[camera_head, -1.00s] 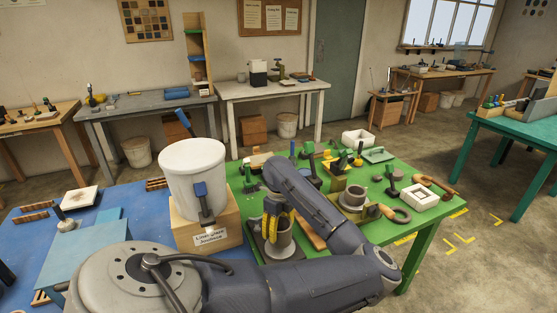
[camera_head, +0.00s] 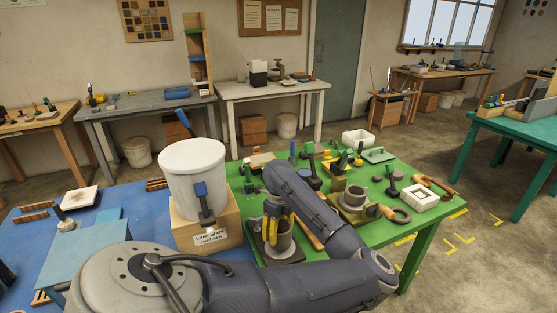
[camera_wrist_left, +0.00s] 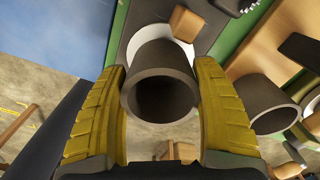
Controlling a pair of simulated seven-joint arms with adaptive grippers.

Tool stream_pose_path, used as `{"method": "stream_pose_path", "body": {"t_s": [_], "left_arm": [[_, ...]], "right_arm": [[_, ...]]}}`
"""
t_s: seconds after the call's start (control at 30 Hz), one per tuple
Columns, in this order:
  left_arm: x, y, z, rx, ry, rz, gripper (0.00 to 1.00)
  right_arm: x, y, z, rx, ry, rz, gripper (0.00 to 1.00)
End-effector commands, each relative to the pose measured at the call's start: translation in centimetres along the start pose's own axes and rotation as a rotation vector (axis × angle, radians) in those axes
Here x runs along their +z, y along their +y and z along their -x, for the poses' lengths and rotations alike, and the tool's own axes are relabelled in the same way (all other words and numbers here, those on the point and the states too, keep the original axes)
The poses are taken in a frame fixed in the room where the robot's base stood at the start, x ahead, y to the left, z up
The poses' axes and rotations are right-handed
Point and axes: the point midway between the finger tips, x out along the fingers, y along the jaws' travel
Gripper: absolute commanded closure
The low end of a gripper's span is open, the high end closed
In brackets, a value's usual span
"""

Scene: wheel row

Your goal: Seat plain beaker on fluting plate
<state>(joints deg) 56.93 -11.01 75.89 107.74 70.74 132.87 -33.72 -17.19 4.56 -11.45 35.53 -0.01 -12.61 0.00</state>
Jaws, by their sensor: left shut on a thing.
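My left gripper (camera_head: 272,229), with yellow fingers, is shut on a plain dark grey beaker (camera_head: 284,241). The beaker looks upright, over or on a dark square plate (camera_head: 257,247) on the green table. In the left wrist view the open mouth of the beaker (camera_wrist_left: 160,93) lies between the two yellow fingers (camera_wrist_left: 160,74). A pale round disc (camera_wrist_left: 198,42) and the dark plate (camera_wrist_left: 130,25) show past it. I cannot tell whether the beaker's base touches the plate. My forearm hides part of the table behind it. My right gripper is not in view.
A large white bucket (camera_head: 191,180) on a labelled wooden box (camera_head: 205,228) stands close on the left. Several tools and small fixtures crowd the green table (camera_head: 408,234).

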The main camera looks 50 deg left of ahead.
Motion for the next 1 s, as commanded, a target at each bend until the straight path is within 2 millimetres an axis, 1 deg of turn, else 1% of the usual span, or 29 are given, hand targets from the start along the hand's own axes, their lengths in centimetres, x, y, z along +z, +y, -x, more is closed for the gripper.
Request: {"method": "stream_pose_path", "body": {"t_s": [1.0], "left_arm": [[0.0, 0.0, -1.1, 0.000, 0.000, -0.001, 0.72]], "right_arm": [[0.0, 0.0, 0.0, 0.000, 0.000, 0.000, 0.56]]}}
